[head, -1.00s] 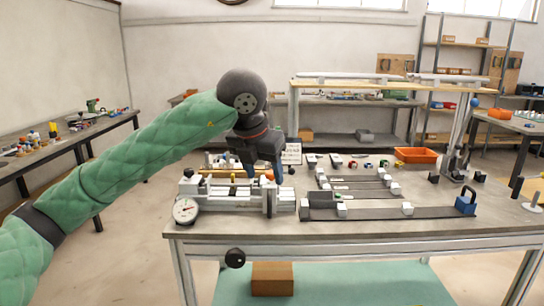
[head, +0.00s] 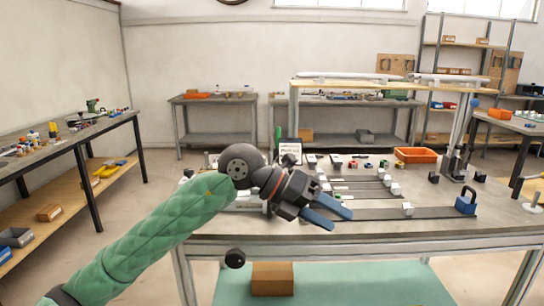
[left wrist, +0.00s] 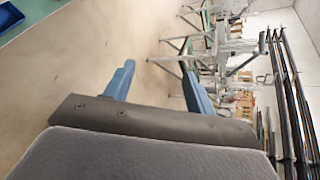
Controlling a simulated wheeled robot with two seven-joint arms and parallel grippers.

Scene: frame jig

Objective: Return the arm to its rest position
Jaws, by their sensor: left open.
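My left arm, in a green padded sleeve (head: 165,230), comes in from the lower left of the head view. My left gripper (head: 337,212) has two blue fingers, spread apart with nothing between them. It is in front of the worktable, its fingers pointing right and slightly down. In the left wrist view the open, empty fingers (left wrist: 158,75) show against the floor and distant furniture. The arm and gripper hide most of the clamping fixture at the table's left. My right gripper is in neither view.
The worktable (head: 430,228) carries dark rails with white blocks, a blue block (head: 466,202) at the right and an orange bin (head: 415,155) at the back. A cardboard box (head: 272,278) sits on its lower shelf. Another bench (head: 70,145) stands at the left, with open floor between.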

